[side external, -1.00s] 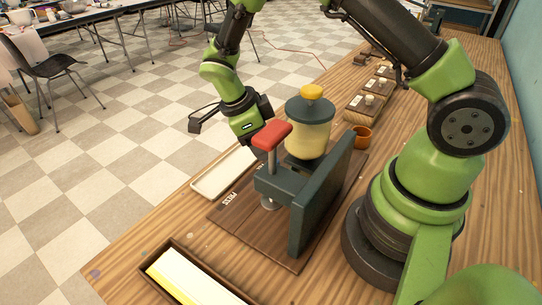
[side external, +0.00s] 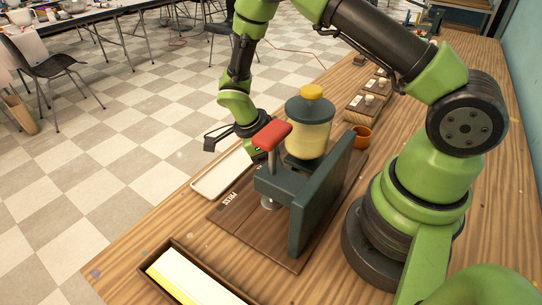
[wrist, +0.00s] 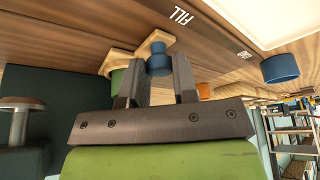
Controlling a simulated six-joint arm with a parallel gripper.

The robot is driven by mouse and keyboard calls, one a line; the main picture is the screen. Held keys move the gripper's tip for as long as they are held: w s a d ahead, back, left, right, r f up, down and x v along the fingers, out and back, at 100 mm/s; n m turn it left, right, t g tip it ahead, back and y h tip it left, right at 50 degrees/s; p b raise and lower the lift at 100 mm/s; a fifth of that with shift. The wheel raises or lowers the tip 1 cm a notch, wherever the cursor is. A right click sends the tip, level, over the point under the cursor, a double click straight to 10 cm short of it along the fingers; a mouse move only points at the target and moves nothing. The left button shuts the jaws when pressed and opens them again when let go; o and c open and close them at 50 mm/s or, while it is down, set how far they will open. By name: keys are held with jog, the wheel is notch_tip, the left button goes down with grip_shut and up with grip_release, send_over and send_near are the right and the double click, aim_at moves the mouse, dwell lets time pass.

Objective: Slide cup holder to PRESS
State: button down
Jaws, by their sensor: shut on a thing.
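In the wrist view, my gripper (wrist: 160,72) has its fingers either side of a blue round knob (wrist: 158,60), shut on it. The knob stands on a pale wooden piece (wrist: 158,38), which looks like the cup holder. A green thing (wrist: 117,78) shows beside the left finger, partly hidden. In the side view, my gripper (side external: 259,154) is low behind the press's red handle (side external: 271,136), its fingertips and the holder hidden. The PRESS label (side external: 230,199) lies on the dark board (side external: 240,222) near the press plunger (side external: 268,204). A FILL label (wrist: 180,16) shows in the wrist view.
The press's dark upright plate (side external: 320,195) and the yellow dispenser (side external: 309,137) stand close to my gripper. A white tray (side external: 205,185) lies beside the board. An orange cup (side external: 362,138) stands behind. A blue cup (wrist: 280,68) shows at right in the wrist view.

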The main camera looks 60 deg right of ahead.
jog(key=a, duration=1.1)
jog(key=shift+a, duration=0.3)
jog(key=c, duration=0.9)
grip_release()
jog(key=shift+d, duration=0.1)
jog(key=v, duration=1)
